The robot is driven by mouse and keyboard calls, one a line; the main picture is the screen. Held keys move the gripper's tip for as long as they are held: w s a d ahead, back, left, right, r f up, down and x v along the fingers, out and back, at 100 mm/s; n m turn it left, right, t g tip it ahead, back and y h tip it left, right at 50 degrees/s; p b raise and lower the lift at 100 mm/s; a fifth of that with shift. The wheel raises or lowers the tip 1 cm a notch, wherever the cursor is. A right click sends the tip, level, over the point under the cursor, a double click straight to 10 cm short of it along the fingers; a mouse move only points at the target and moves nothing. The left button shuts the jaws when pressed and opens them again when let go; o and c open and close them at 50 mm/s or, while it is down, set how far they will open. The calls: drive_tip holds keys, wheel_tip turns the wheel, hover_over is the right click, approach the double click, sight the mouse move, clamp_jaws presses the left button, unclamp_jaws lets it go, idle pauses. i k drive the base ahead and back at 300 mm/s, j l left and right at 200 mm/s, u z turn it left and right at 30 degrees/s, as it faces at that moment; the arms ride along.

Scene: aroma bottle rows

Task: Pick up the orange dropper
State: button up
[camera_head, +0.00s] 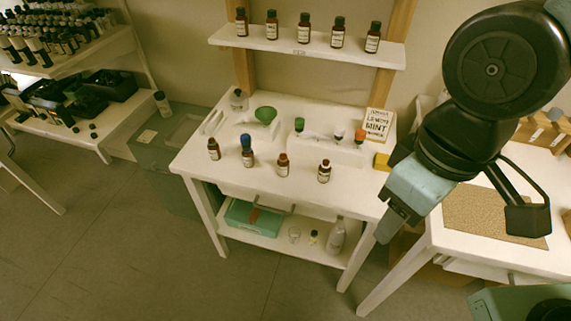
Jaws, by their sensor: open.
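The orange dropper (360,135) stands at the right end of a low white rack (325,143) on the white table, its coloured top showing and its lower part hidden. A white-topped dropper (339,131) and a green dropper (299,124) stand to its left in the same rack. My gripper (386,228) hangs at the table's right front corner, to the right of and nearer than the orange dropper. It points down, open and empty, and touches none of the droppers.
Several small brown bottles, one with a blue dropper (246,141), stand along the table's front. A lettered sign (377,124) and yellow block (382,161) are right of the rack. A wall shelf (290,44) with bottles hangs above.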

sight(360, 134)
drive_tip(key=i+j+z, duration=0.35)
drive_tip(key=j, duration=0.2)
drive_tip(key=i+j+z, duration=0.35)
drive_tip(key=j, duration=0.3)
drive_tip(key=j+z, duration=0.2)
drive_tip(key=j, duration=0.15)
